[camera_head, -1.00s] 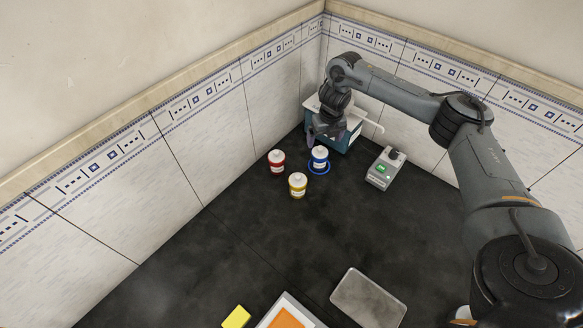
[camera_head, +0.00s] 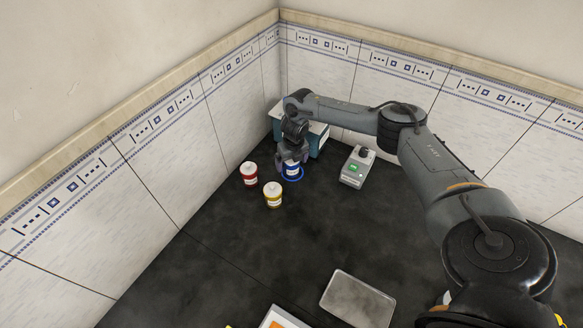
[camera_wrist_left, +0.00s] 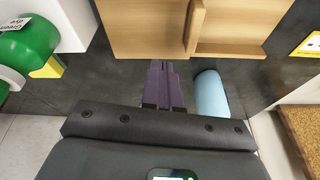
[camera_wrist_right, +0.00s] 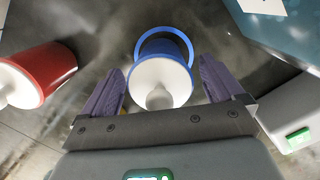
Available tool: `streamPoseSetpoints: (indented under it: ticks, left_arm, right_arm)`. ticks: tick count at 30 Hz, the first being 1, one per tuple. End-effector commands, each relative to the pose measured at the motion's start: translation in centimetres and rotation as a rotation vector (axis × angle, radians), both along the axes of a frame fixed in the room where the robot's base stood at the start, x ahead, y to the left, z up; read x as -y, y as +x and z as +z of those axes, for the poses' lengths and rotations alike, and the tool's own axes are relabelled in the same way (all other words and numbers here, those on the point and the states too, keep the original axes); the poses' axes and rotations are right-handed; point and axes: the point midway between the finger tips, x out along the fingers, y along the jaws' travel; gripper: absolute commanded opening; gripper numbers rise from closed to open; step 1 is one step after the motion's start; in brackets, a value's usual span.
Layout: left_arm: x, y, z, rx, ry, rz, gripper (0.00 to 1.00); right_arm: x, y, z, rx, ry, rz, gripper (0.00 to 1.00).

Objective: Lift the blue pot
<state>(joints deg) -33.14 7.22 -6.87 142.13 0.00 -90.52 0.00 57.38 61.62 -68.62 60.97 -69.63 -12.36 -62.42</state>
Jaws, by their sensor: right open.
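The blue pot (camera_head: 292,171) stands at the back of the dark bench with a blue ring (camera_head: 299,178) around its base. In the right wrist view, its white knobbed lid (camera_wrist_right: 160,82) lies between the two purple fingers. My right gripper (camera_head: 291,160) is open above the pot and hides part of it in the head view. One finger is on each side of the lid, with a visible gap at both sides. My left gripper (camera_wrist_left: 165,72) shows only in its wrist view, with its fingers together and nothing visible between them.
A red pot (camera_head: 250,177) and a yellow pot (camera_head: 273,197) stand left and front of the blue pot. A teal-and-white box (camera_head: 316,138) is close behind it. A grey device (camera_head: 357,168) with a green display stands to the right. The bench middle is clear.

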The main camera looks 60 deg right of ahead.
Motion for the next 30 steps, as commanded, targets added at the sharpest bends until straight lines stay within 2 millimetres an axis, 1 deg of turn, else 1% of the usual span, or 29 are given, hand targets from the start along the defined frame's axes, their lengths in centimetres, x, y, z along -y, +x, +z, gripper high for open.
streamPoseSetpoints:
  ticks: [3, 9, 10, 21, 23, 30]
  left_arm:
    - [0.03, -0.03, -0.08, -0.001, -0.001, 0.002, 0.0]
    - [0.17, -0.05, -0.08, -0.002, -0.008, 0.005, 0.0]
    - [0.19, -0.04, -0.07, -0.002, -0.008, 0.006, 0.0]
    - [0.25, -0.06, -0.09, -0.003, -0.01, 0.007, 0.0]
    - [0.23, -0.07, -0.09, -0.003, -0.01, 0.007, 0.0]
    - [0.07, -0.08, -0.11, -0.003, -0.003, 0.002, 0.0]
  right_arm:
    - [0.07, 0.03, -0.6, 0.0, 0.0, 0.0, 0.95]
    - [0.07, 0.04, -0.63, 0.0, 0.0, 0.0, 0.95]
    - [0.07, 0.04, -0.63, 0.0, 0.0, 0.0, 0.93]
    - [0.07, 0.05, -0.59, 0.001, -0.001, 0.0, 0.36]
    - [0.07, 0.05, -0.59, 0.001, -0.001, 0.0, 0.28]
    - [0.08, 0.08, -0.53, 0.002, -0.001, 0.0, 0.28]
